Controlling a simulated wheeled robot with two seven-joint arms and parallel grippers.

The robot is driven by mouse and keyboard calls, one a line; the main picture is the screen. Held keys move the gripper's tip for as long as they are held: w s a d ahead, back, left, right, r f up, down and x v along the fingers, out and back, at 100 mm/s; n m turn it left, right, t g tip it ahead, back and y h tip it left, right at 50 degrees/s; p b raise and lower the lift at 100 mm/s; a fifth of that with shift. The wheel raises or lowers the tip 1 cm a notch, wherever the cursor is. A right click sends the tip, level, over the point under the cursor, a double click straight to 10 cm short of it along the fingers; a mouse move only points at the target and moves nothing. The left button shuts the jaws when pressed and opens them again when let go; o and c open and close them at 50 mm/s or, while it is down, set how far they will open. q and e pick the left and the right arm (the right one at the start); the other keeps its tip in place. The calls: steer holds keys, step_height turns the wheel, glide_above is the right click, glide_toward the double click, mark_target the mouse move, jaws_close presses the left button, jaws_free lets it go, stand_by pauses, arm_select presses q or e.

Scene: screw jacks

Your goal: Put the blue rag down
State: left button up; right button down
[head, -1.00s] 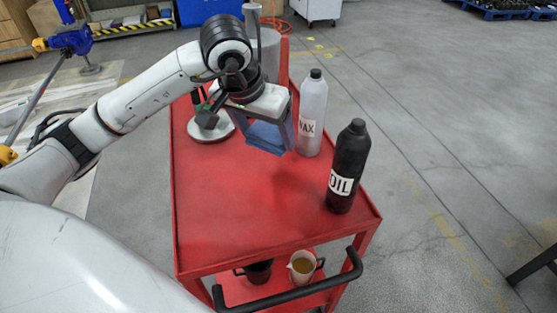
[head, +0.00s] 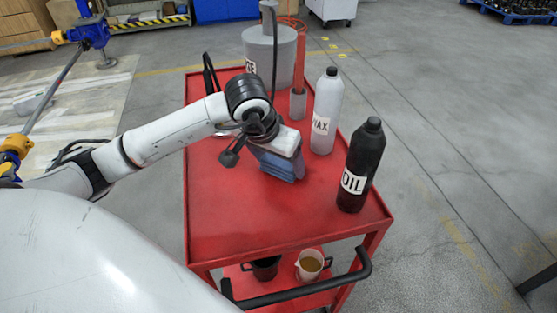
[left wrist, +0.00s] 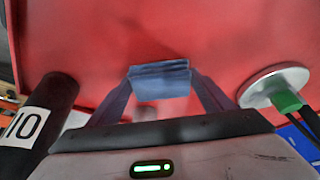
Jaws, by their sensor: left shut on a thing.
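The blue rag (head: 277,165) is a folded cloth at the end of my left arm, over the red cart top (head: 225,220). In the left wrist view the rag (left wrist: 160,78) sits between the two fingertips of my left gripper (left wrist: 160,82), which is shut on it. In the head view the left gripper (head: 280,160) points down, and the rag is very close to the cart top; I cannot tell whether it touches. My right gripper is not in view.
A white WAX bottle (head: 327,112) and a black OIL bottle (head: 360,165) stand right of the rag. A grey can (head: 272,55) stands at the back. A round metal base (left wrist: 274,86) shows in the left wrist view. The cart's front is clear.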

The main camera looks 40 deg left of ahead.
arm_select(q)
steer(key=o, duration=1)
steer(key=shift+f, duration=0.1)
steer(key=shift+r, duration=0.4)
steer(key=p+v, duration=0.1)
steer(key=v, duration=1)
steer(key=shift+s+r, duration=0.2)
steer(key=shift+r, duration=0.05)
